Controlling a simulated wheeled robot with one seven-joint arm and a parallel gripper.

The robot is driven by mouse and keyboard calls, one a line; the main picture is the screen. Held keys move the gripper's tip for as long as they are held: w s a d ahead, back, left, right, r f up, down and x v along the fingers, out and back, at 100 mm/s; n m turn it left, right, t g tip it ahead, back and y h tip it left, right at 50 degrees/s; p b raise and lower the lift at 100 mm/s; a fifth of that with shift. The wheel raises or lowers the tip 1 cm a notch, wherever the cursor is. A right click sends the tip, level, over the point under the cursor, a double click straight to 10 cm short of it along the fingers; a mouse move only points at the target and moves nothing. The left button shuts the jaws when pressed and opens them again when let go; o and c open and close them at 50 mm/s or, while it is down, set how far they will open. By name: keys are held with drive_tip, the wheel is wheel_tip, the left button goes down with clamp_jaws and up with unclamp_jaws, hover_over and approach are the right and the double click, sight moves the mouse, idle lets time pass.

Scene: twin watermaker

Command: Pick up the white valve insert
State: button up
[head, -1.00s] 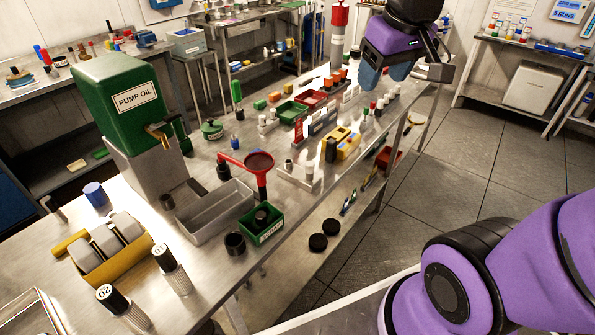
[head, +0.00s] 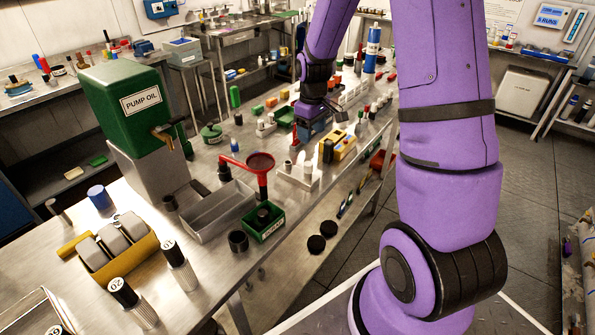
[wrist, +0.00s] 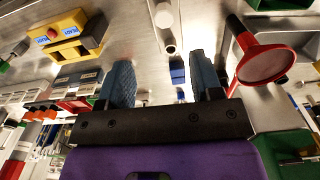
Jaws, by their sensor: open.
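A short white cylinder (head: 307,168), which looks like the white valve insert, stands on a small metal block (head: 298,178) between the red funnel and the yellow box. A darker-topped piece (head: 287,166) stands beside it. In the wrist view a white cylinder (wrist: 164,15) and a round tube end (wrist: 170,48) show beyond my fingers; I cannot tell for sure which is the insert. My gripper (head: 311,133) is behind the block in the head view, partly hidden by its own body. In the wrist view my gripper (wrist: 161,82) is open and empty, its blue fingers spread.
The red funnel (head: 261,163) stands left of the block, close to my fingers in the wrist view. The yellow box (head: 338,146) is on the right. A green bin (head: 262,235) and a grey tray (head: 217,212) lie nearer. The bench's right edge is close.

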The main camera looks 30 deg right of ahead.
sight(309, 163)
drive_tip(key=shift+w+f, duration=0.25)
drive_tip(key=shift+f, duration=0.7)
wheel_tip(309, 163, down, 5)
drive_tip(key=shift+a+f, duration=0.1)
drive_tip(key=shift+f, duration=0.1)
drive_tip(key=shift+s+a+f, duration=0.15)
drive_tip(key=shift+f, duration=2.45)
drive_tip(key=shift+c, duration=0.2)
drive_tip(key=c, duration=0.9)
